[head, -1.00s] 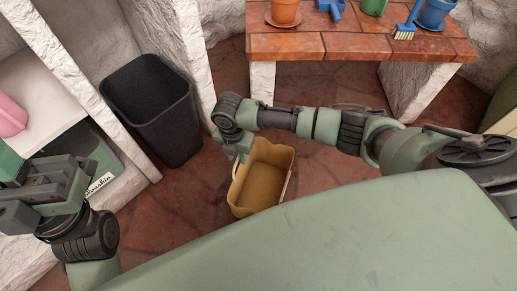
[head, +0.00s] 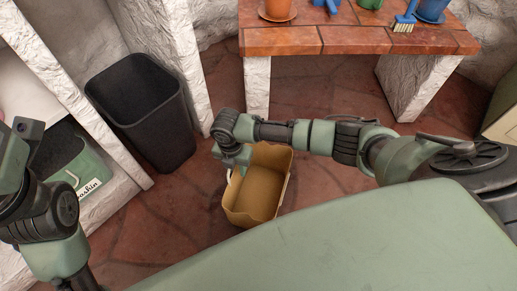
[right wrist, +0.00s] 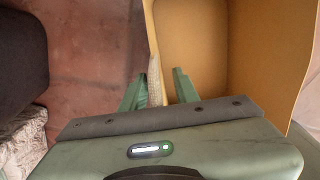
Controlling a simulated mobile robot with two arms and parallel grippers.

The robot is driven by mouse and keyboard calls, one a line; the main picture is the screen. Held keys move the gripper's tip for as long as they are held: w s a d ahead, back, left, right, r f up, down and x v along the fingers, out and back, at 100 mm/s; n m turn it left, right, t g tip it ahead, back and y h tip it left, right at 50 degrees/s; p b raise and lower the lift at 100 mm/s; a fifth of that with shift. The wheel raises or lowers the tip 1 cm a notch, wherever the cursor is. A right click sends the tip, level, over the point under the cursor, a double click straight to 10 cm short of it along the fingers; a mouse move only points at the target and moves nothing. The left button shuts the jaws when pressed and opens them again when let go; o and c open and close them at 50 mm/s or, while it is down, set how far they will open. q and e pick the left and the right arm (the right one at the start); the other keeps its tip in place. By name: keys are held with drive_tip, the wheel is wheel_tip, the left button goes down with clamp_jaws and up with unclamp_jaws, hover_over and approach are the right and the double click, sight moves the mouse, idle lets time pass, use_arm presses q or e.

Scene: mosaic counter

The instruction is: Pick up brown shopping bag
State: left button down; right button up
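The brown shopping bag (head: 262,184) stands open-topped on the floor, with a pale handle on its right side. My right gripper (head: 234,172) is at its left rim. In the right wrist view, the two green fingers (right wrist: 157,90) are apart, one on each side of the bag's rim (right wrist: 152,45) and a pale handle strip. The gap between fingers and rim shows, so they are not clamped. My left gripper (head: 14,150) is at the left edge of the head view, partly cut off; its fingertips cannot be made out.
A black bin (head: 145,110) stands left of the bag. A tiled counter (head: 350,38) with pots and a brush is behind. A white shelf at left holds a green box (head: 85,165). Red stone floor (head: 330,92) is free between bag and counter.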

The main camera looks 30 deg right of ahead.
clamp_jaws()
idle(1.3)
